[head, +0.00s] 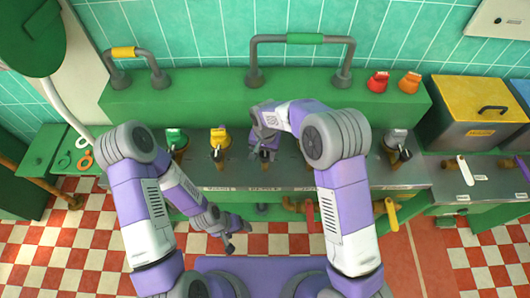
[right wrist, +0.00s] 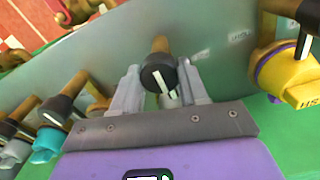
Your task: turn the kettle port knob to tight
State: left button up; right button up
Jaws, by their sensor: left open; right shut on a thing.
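A dark round knob with a white pointer stripe (right wrist: 158,72) sits on a brown stem between the fingers of my right gripper (right wrist: 160,88). The stripe points down and slightly right in the right wrist view. My right gripper (head: 266,148) is shut on this knob; in the head view the gripper and arm mostly hide it. The panel labels are too small to read, so I cannot tell the tight mark. My left gripper (head: 235,240) is open and empty, low in front of the panel, above the checkered floor.
A yellow port (head: 219,138) and a green port (head: 175,138) stand left of the held knob, a grey port (head: 397,142) right. Below the panel's front edge are a red handle (head: 309,214) and a yellow handle (head: 391,214). A grey rail (head: 252,58) rises behind.

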aim_at(265, 154)
jog(key=o, duration=1.1)
jog(key=shift+c, duration=0.2)
notch_tip(265, 154, up, 8)
jog(key=shift+f+p, duration=0.2)
jog(key=shift+p, duration=0.1)
